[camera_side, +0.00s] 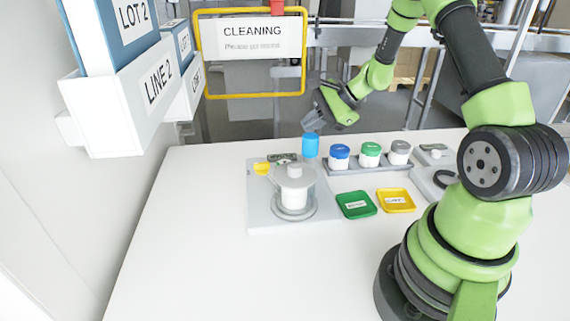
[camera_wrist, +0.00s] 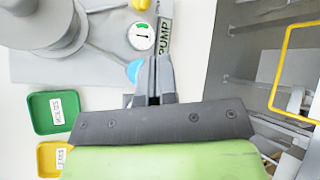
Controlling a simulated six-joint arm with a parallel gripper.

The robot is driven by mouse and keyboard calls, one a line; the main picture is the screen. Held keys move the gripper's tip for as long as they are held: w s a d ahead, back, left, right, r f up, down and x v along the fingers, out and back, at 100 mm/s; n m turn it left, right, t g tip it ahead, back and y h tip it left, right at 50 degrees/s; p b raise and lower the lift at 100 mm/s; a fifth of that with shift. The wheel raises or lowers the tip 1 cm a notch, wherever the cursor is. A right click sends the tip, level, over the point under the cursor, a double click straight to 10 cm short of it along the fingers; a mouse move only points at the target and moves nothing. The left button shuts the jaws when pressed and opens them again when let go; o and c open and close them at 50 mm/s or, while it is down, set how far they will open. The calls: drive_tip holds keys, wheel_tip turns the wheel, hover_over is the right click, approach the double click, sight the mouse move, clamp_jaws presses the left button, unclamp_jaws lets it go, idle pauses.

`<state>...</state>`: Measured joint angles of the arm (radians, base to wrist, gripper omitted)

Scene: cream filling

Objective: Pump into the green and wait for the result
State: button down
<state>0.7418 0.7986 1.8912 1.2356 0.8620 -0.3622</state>
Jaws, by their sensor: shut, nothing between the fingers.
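My gripper (camera_side: 314,122) is shut and empty, in the air just above the blue cylinder (camera_side: 310,145). In the wrist view its fingers (camera_wrist: 154,72) are together, beside the PUMP label (camera_wrist: 165,36) and a round white dial with a green mark (camera_wrist: 141,37). The blue cylinder shows there (camera_wrist: 134,70) partly hidden by the fingers. A white and grey round pot (camera_side: 294,188) stands on a grey base plate. A green tray (camera_side: 356,205) lies to its right, and it also shows in the wrist view (camera_wrist: 54,112). A green-lidded white jar (camera_side: 370,154) stands in the rack behind.
A yellow tray (camera_side: 396,201) lies right of the green one. Blue-lidded (camera_side: 340,157) and grey-lidded (camera_side: 400,152) jars flank the green-lidded jar. A small yellow part (camera_side: 262,168) is by the pot. A CLEANING sign (camera_side: 252,38) hangs behind. The front left of the table is clear.

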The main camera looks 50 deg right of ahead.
sight(312, 137)
drive_tip(key=shift+r, duration=0.45)
drive_tip(key=shift+r, duration=3)
idle(0.4)
drive_tip(key=shift+f, duration=3.05)
drive_tip(key=shift+f, duration=0.45)
drive_tip(key=shift+f, duration=0.25)
idle(0.4)
